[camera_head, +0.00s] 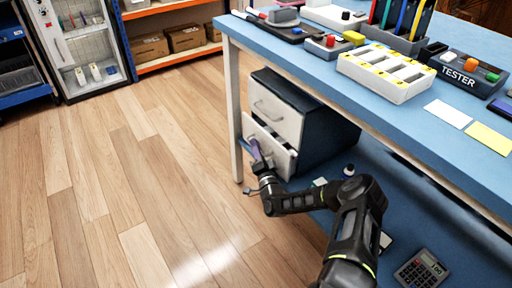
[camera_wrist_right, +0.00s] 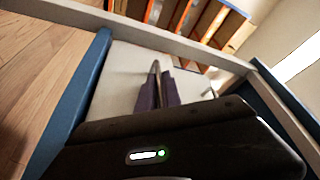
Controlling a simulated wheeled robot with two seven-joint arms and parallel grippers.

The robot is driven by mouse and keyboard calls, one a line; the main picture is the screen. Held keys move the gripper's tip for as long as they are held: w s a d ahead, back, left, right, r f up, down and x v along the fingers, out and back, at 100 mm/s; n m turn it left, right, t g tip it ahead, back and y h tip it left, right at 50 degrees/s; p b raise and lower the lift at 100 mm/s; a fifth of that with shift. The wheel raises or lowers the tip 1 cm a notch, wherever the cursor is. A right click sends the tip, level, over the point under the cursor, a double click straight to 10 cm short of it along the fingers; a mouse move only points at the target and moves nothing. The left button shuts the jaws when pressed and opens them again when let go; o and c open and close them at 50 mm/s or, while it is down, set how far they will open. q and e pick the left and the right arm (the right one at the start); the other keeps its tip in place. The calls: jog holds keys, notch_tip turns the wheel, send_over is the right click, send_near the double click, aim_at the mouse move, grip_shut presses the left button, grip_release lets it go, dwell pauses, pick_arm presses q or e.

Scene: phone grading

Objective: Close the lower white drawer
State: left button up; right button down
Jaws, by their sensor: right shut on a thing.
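The lower white drawer (camera_head: 284,162) is in a dark cabinet (camera_head: 330,135) under the blue table. Its front stands a little out from the cabinet. My right gripper (camera_head: 257,152) is at this front, with its purple fingers shut on the drawer's handle. In the right wrist view the fingers (camera_wrist_right: 162,92) close around a thin metal handle (camera_wrist_right: 155,70) in front of a white drawer face (camera_wrist_right: 122,75). The upper white drawer (camera_head: 275,112) is just above and looks shut. My left gripper is not in view.
The blue table (camera_head: 300,65) has a white leg (camera_head: 233,105) left of the drawers. On the lower blue shelf are a small bottle (camera_head: 348,170) and a calculator (camera_head: 421,270). The wooden floor (camera_head: 130,190) on the left is clear.

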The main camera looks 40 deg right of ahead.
aim_at(264, 145)
jog(key=d+b, duration=0.2)
jog(key=d, duration=0.1)
jog(key=shift+s+d+f, duration=0.1)
jog(key=shift+d+f, duration=0.05)
jog(key=shift+f, duration=0.05)
jog(key=shift+d+r, duration=0.2)
jog(key=c, duration=1.8)
grip_release()
jog(key=shift+d, duration=0.1)
jog(key=p+v, duration=0.2)
jog(key=v, duration=0.5)
jog(key=shift+s+p, duration=0.1)
jog(key=shift+p, duration=0.2)
jog(key=shift+s+a+f, duration=0.1)
jog(key=shift+s+a, duration=0.15)
jog(key=shift+s, duration=0.05)
